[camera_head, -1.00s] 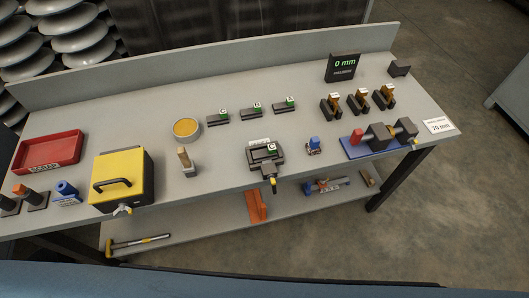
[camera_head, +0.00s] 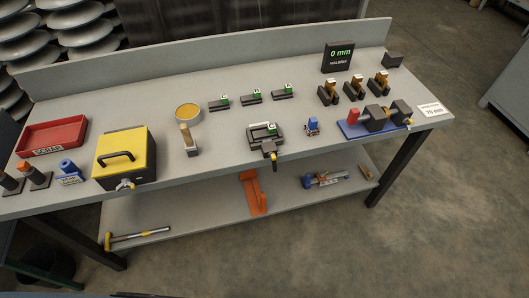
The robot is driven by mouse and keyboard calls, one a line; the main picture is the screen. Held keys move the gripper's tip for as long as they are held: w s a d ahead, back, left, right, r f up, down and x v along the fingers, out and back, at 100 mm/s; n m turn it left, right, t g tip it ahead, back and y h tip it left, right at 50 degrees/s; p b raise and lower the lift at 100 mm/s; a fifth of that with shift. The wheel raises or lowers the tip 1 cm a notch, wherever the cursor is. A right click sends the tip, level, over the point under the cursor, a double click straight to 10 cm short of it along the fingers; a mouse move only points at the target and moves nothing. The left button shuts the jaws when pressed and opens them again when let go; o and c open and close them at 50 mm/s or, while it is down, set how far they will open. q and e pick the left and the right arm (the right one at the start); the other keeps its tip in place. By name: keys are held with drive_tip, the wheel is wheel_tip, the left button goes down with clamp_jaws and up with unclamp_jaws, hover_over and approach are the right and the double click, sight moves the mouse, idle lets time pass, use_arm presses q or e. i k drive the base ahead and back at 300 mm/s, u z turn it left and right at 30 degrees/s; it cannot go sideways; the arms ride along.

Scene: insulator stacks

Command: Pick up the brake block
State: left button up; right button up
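No thing in view is clearly labelled as the brake block. Three dark flat blocks with green tags lie in a row at the middle of the bench: a left one (camera_head: 217,104), a middle one (camera_head: 250,97) and a right one (camera_head: 283,93). A dark clamp-like fixture (camera_head: 267,145) in front of them holds a piece with a similar green tag. Three dark holders with brown pieces stand to the right: a left one (camera_head: 327,95), a middle one (camera_head: 353,91) and a right one (camera_head: 378,86). Neither of my grippers is in view.
The grey bench (camera_head: 225,150) also bears a red scrap tray (camera_head: 50,137), a yellow box (camera_head: 124,156), a round dish (camera_head: 188,112), a blue-based device (camera_head: 375,121) and a 0 mm display (camera_head: 339,57).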

sight(259, 136)
drive_tip(key=k, duration=0.85)
drive_tip(key=u, duration=0.7)
drive_tip(key=i, duration=1.5)
drive_tip(key=z, duration=0.75)
